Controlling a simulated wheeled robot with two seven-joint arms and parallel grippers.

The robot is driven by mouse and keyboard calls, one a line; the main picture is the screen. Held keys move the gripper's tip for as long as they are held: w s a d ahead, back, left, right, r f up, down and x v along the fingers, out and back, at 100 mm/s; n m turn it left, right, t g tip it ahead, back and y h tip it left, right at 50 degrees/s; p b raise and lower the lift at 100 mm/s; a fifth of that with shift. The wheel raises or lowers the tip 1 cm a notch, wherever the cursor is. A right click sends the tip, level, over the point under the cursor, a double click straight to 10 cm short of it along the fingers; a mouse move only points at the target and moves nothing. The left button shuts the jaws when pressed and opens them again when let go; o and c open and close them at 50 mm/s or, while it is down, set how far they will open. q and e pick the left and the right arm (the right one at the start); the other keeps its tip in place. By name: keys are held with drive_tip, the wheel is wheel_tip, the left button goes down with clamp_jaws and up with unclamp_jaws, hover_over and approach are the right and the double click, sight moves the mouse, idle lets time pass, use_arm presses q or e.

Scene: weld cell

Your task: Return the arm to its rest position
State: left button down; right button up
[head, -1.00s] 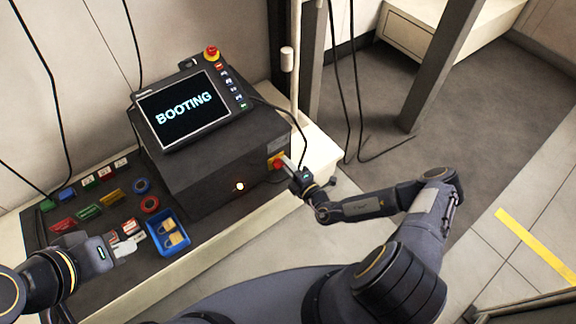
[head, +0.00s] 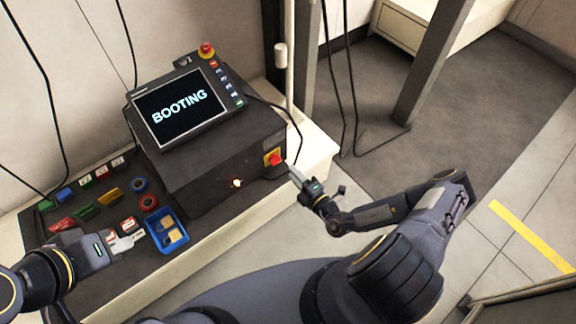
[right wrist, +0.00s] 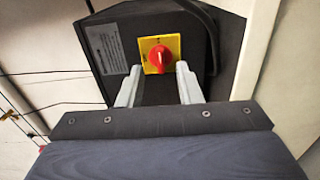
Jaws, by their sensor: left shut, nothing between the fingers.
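My right gripper (head: 296,174) is just off the right side of the dark control box (head: 215,165), near a red rotary switch on a yellow plate (head: 274,158). In the right wrist view the two fingers (right wrist: 157,85) are apart with nothing between them, and the red switch (right wrist: 159,58) shows beyond their tips, clear of them. The red knob looks roughly upright there. My left gripper (head: 138,238) is shut and empty over the bench, left of the blue bin.
The screen (head: 180,108) on the box reads BOOTING, with a red emergency button (head: 207,50) above it. A blue bin (head: 152,226) holds padlocks. Tags and tape rolls (head: 147,202) lie on the bench. A post (head: 430,75) stands right of the bench; floor is open at right.

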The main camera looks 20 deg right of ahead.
drive_tip(key=shift+s+d, duration=0.2)
drive_tip(key=shift+s, duration=0.3)
